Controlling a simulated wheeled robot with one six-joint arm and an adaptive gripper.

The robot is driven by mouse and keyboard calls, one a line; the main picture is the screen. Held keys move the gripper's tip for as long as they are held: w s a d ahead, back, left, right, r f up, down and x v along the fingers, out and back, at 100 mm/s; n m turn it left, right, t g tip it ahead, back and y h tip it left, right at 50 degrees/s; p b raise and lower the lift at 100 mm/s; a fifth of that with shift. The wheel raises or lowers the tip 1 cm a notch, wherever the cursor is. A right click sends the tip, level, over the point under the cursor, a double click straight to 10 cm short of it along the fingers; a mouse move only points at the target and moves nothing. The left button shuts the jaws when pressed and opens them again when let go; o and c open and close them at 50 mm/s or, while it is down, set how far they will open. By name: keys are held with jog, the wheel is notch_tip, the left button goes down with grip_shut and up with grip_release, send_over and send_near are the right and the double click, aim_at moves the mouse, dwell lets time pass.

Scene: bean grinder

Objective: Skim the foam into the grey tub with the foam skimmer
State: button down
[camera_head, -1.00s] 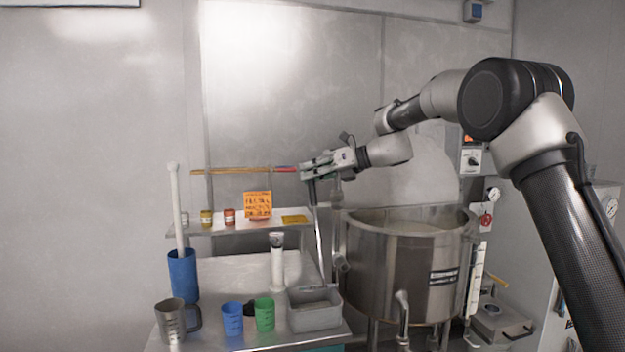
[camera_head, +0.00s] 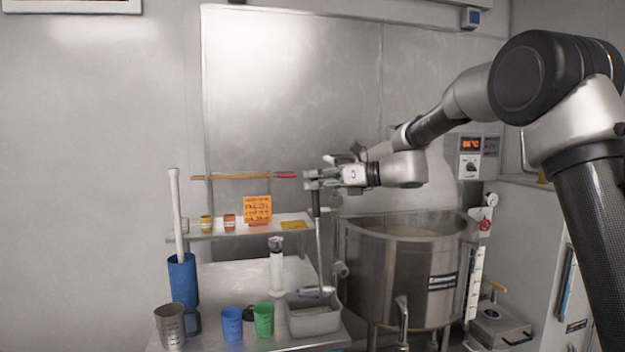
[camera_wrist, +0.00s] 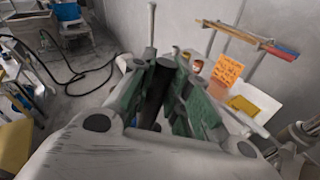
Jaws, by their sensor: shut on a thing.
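My gripper (camera_head: 312,181) is shut on the black handle of the foam skimmer (camera_head: 319,240), which hangs nearly upright below it. The skimmer's metal head is at the grey tub's (camera_head: 314,323) back rim, over the tub's opening. I cannot tell whether it touches the tub. In the wrist view, the dark skimmer handle (camera_wrist: 155,95) sits between the green-padded fingers; its head is hidden there. The large steel kettle (camera_head: 400,270) stands right of the tub, with a pale surface inside. The foam is too small to make out clearly.
Green (camera_head: 264,320) and blue (camera_head: 232,323) cups and a metal jug (camera_head: 172,325) stand left of the tub. A white cylinder (camera_head: 276,263) stands behind it. A shelf (camera_head: 215,231) holds small jars and an orange sign (camera_head: 257,209). Rods (camera_head: 245,176) hang above.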

jog(key=s+d+n+y, duration=0.2)
jog(key=s, duration=0.6)
jog(key=shift+t, duration=0.4)
jog(key=shift+d+r, duration=0.15)
jog(key=shift+r, duration=2.4)
jog(key=shift+d, duration=0.1)
